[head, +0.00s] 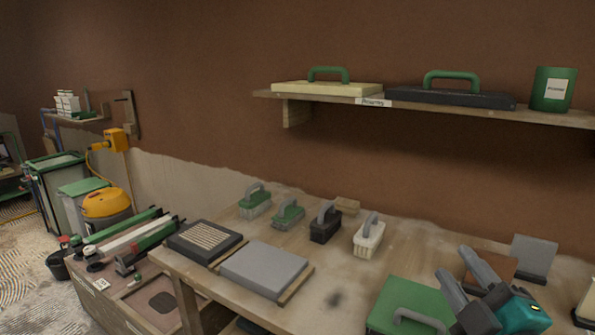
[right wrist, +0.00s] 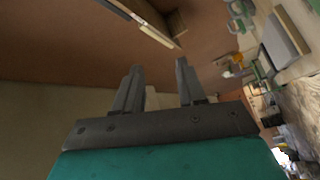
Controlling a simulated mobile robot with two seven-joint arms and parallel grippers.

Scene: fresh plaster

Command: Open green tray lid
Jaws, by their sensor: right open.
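The green tray lid (head: 408,298) lies at the front right of the wooden workbench, flat and apparently closed. A grey handle (head: 420,321) on it is cut off by the bottom edge of the head view. My right gripper (head: 457,264) is open and empty, just right of the lid and above the bench. Its two parted fingers (right wrist: 159,68) also show in the right wrist view, with nothing between them; the lid is not clear in that view. My left gripper is not in view.
Several handled brushes or floats, such as the white one (head: 369,238), stand along the back of the bench (head: 345,285). A grey block (head: 264,268) lies at left. Brown and grey plates (head: 533,258) stand behind my right gripper. A shelf (head: 430,106) with a green can (head: 553,89) hangs above.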

